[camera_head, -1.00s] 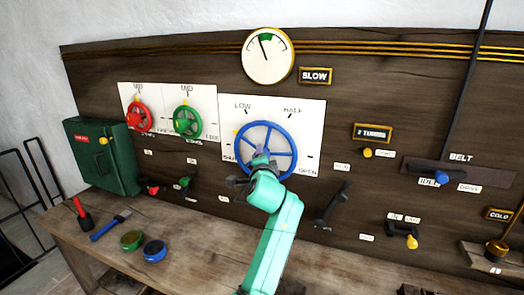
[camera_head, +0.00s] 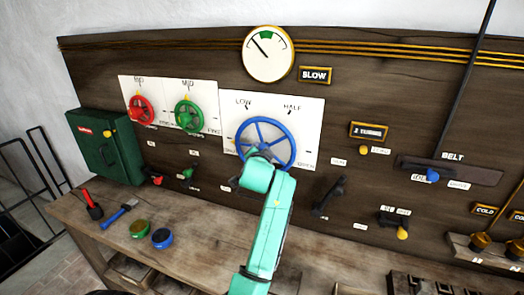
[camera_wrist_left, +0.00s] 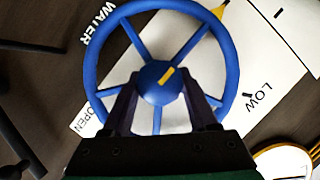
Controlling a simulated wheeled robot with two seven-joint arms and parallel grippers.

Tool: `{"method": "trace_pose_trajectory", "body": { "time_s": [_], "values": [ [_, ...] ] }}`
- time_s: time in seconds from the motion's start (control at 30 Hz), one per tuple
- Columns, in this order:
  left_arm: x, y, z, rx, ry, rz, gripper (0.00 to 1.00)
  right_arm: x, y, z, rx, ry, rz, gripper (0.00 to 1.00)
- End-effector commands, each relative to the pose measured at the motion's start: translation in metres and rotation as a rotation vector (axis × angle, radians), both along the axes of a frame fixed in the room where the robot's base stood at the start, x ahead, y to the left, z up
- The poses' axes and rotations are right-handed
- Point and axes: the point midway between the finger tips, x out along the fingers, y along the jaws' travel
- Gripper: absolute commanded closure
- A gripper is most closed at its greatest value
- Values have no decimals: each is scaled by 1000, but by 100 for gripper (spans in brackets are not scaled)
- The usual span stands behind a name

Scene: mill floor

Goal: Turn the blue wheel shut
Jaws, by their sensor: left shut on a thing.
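The blue wheel (camera_head: 264,146) stands upright on a white dial plate with LOW, HALF and OPEN marks. My left gripper (camera_wrist_left: 160,98) is at the wheel's middle, with one dark finger on each side of the blue hub, among the spokes. It is shut on the wheel. A yellow mark shows on the hub in the left wrist view. A yellow pointer (camera_wrist_left: 221,12) shows at the wheel's rim there, on the side away from OPEN. In the head view my arm hides the wheel's lower left edge. My right gripper is in neither view.
A round gauge (camera_head: 268,54) hangs above, its needle left of a green band. Red (camera_head: 141,110) and green (camera_head: 188,115) wheels sit to the left. A dark lever (camera_head: 329,196) is at the lower right. Tools and jars lie on the bench (camera_head: 190,228).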

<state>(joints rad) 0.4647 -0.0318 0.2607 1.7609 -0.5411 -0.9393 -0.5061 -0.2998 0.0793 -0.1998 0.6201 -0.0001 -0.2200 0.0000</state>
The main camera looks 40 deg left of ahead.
Motion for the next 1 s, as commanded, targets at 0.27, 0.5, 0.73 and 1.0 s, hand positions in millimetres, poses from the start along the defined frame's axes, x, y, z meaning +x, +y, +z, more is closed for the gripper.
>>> {"method": "trace_pose_trajectory", "body": {
  "time_s": [0.27,0.5,0.73,1.0],
  "values": [
    [0,0,-4,-10,5,0,96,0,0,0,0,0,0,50],
    [0,0,-3,-7,3,1,11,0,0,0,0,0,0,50],
    [-1,-1,-2,-5,1,0,11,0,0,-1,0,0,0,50],
    [-38,-28,8,-4,-3,-2,11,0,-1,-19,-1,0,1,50]
  ]
}}
